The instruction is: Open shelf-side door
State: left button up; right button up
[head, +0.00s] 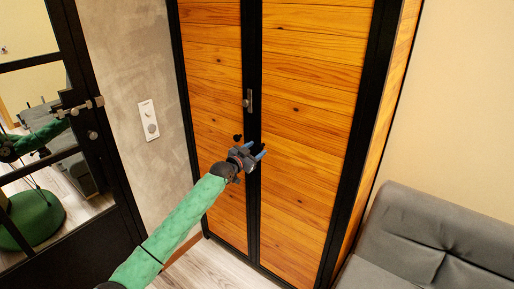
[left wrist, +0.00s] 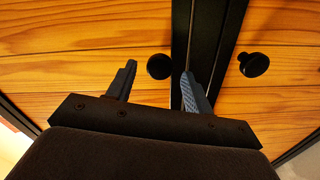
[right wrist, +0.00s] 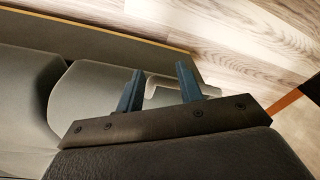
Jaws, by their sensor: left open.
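A tall wooden cabinet with black frames has a left door (head: 215,75) and a wider right door (head: 305,110), both closed. A metal latch (head: 249,100) sits at the seam. My left gripper (head: 258,150) is open and empty, in front of the seam below the latch. In the left wrist view, one black knob (left wrist: 160,66) shows between the open fingers and another knob (left wrist: 254,64) is to their right. I cannot tell whether the fingers touch the first knob. The right gripper (right wrist: 160,75) shows only in its wrist view, open and empty. I cannot tell which door is shelf-side.
A grey sofa (head: 410,240) stands at the lower right, close to the cabinet. A black-framed glazed door (head: 100,225) with a metal handle is on the left. A white switch plate (head: 148,119) is on the grey wall. Wooden floor (head: 215,265) shows before the cabinet.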

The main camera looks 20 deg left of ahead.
pick_arm(q)
jog(key=shift+w+d, duration=0.3)
jog(key=shift+w, duration=0.35)
pick_arm(e)
jog(key=shift+s+d+f, duration=0.1)
jog(key=shift+s+f, duration=0.1)
jog(key=shift+f, duration=0.25)
jog(key=shift+s+d+f, duration=0.1)
jog(key=shift+s+f, duration=0.05)
jog(key=shift+f, duration=0.25)
